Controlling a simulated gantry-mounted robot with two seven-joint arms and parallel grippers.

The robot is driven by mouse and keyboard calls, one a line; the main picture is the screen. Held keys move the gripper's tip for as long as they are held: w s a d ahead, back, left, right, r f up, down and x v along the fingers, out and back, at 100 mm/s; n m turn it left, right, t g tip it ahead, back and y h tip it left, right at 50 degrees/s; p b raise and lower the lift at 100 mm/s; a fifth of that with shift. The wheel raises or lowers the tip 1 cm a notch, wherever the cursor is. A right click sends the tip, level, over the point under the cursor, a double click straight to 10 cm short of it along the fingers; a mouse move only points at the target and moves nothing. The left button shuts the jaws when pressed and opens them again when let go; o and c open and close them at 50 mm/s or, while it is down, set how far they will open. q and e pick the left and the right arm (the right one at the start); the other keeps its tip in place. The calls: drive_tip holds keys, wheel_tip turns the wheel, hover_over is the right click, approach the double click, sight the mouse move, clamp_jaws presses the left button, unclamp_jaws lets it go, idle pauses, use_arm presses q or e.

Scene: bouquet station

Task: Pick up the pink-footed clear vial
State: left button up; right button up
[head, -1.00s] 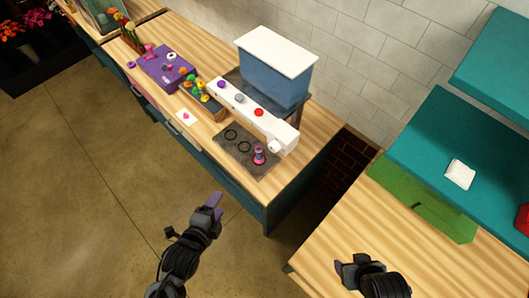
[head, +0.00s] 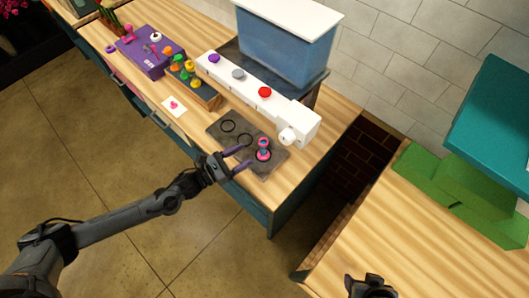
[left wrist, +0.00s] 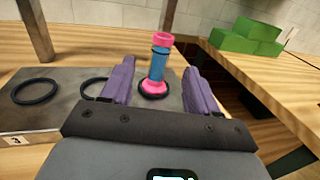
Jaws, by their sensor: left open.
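The pink-footed vial (head: 264,149) stands upright on the dark mat (head: 222,141), at its right end. In the left wrist view the vial (left wrist: 158,66) has a pink foot, a blue middle with a dark band and a pink top, and its foot is in a black ring. My left gripper (head: 241,158) is open and empty, low beside the vial. In the left wrist view its two purple fingers (left wrist: 157,80) point toward the vial, which shows between them, a little beyond. My right gripper (head: 372,286) is partly cut off at the bottom edge; its fingers are unclear.
A white dispenser bar with coloured knobs (head: 238,75) stands behind the mat. A blue bin with a white lid (head: 285,50) is behind it. A tray of coloured pieces (head: 205,94) and a purple box (head: 146,56) are left. Green blocks (head: 440,175) are on the right counter, across a gap.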

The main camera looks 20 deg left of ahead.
sight(260, 146)
use_arm(q)
drive_tip(key=shift+p+x, duration=0.6)
drive_tip(key=shift+x, duration=3.75)
drive_tip(key=shift+d+f, duration=0.1)
drive_tip(key=shift+c, duration=0.4)
clamp_jaws()
